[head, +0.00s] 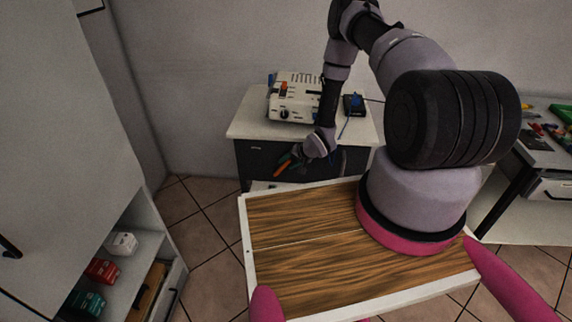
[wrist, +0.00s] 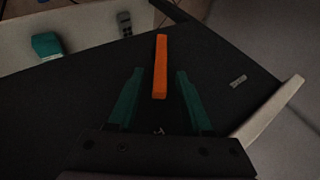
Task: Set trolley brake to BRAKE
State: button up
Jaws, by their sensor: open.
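The trolley (head: 240,128) has a pale top and a dark front. An orange bar (wrist: 161,60), apparently its brake lever, stands out against a dark surface in the wrist view. It also shows as a small orange piece (head: 283,169) in the head view. My gripper (wrist: 160,74) has its teal fingers apart, one on each side of the bar, with a gap on both sides. In the head view my gripper (head: 293,161) is low at the trolley's front. No BRAKE marking can be read.
A white device (head: 296,100) with knobs and a small black box (head: 353,104) with a blue cable sit on the trolley. A small pale label (wrist: 238,81) is right of the bar. A cabinet with open shelves (head: 140,245) stands left, a bench (head: 515,180) right.

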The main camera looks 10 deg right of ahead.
jog(key=shift+x, duration=0.8)
grip_shut()
dwell(0.9)
